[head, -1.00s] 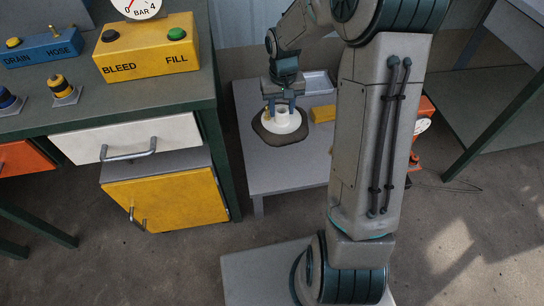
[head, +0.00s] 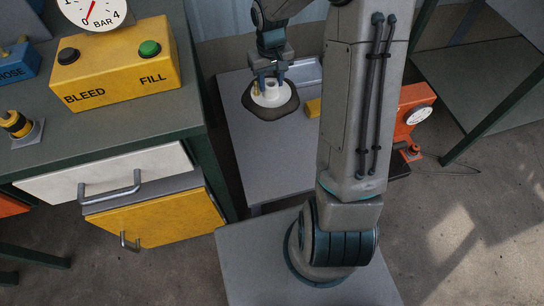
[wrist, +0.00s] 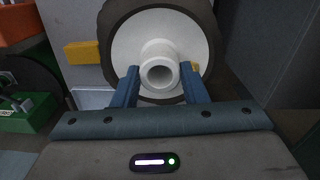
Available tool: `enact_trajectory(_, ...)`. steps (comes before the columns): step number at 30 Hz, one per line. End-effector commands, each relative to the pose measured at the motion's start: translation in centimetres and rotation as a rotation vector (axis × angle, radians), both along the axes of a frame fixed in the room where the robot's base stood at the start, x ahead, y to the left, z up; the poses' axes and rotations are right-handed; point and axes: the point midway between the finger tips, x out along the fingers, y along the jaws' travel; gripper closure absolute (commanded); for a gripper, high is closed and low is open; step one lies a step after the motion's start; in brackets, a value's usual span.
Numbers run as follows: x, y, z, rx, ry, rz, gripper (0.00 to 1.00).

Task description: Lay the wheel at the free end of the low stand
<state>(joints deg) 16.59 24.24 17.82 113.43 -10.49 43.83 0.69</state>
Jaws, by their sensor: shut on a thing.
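The wheel has a white disc and hub with a dark tyre (head: 272,97). In the head view it appears over the back left part of the low grey stand (head: 262,160). My gripper (head: 270,80) is above it, shut on its white hub. In the wrist view the wheel (wrist: 122,50) faces the camera, and my gripper's fingers (wrist: 159,73) are on either side of the hollow hub. The wheel's underside is hidden, so I cannot tell whether it touches the stand.
A yellow block (head: 313,108) and a pale tray (head: 308,72) are at the stand's right and back. A workbench with a yellow BLEED/FILL box (head: 118,70) is at left, its drawer (head: 105,172) pulled out. An orange gauge unit (head: 413,110) stands right. The stand's front is bare.

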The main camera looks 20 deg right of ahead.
Motion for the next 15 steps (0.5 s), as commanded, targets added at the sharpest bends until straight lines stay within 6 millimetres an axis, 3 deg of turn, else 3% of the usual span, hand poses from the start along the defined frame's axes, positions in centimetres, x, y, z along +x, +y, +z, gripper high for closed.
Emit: enact_trajectory(15, -2.3, -3.8, -3.6, 0.0, -0.003, 0.606, 1.0)
